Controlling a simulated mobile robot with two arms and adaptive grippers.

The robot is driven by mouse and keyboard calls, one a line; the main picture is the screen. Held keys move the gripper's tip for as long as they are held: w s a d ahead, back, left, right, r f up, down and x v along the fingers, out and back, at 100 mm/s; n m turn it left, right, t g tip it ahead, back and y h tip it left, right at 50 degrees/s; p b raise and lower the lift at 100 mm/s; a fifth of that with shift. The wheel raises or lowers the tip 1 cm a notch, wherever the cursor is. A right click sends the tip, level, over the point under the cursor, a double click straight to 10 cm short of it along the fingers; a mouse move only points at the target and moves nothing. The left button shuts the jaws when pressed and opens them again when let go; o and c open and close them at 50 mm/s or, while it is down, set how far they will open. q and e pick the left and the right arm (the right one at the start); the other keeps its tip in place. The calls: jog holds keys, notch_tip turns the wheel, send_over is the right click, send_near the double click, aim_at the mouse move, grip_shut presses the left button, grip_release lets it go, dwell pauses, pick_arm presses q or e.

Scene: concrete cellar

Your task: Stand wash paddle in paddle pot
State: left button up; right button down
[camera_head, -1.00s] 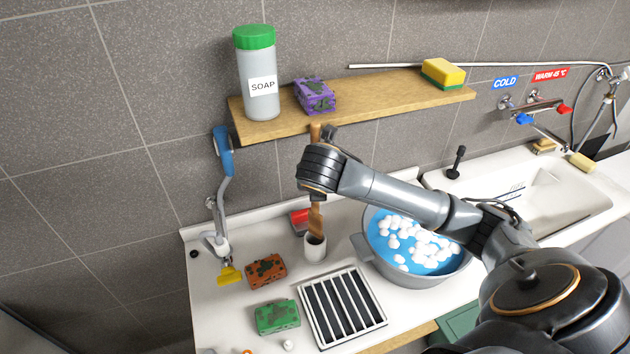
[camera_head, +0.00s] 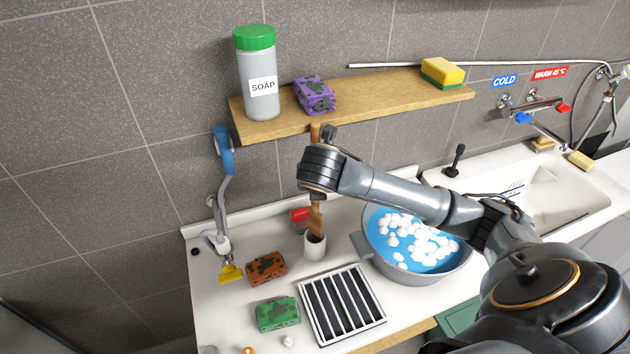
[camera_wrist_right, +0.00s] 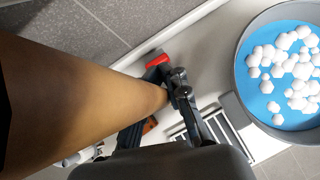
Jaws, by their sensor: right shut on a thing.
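The wooden wash paddle (camera_head: 316,220) is brown and stands nearly upright in the head view. Its middle is hidden behind my right wrist, and its top shows just above. Its lower end is at the mouth of the white paddle pot (camera_head: 315,251); how deep it reaches inside I cannot tell. My right gripper (camera_wrist_right: 172,92) is shut on the paddle, which fills the left of the right wrist view as a large brown shaft (camera_wrist_right: 75,105). In the head view the right fingers are mostly hidden by the wrist. My left gripper is not in view.
A grey basin (camera_head: 425,274) with blue water and white foam stands right of the pot. A black-slatted rack (camera_head: 303,296), an orange sponge (camera_head: 266,269) and a green sponge (camera_head: 278,314) lie in front. A red object (camera_head: 299,215) is behind the pot. A wooden shelf (camera_head: 390,108) hangs above.

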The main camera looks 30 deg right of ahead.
jog(key=shift+f+b, duration=1.5)
jog(key=shift+f, duration=2.65)
jog(key=c, duration=1.2)
grip_release()
jog(key=shift+r, duration=0.1)
send_near(315, 206)
jog(key=shift+x, duration=0.75)
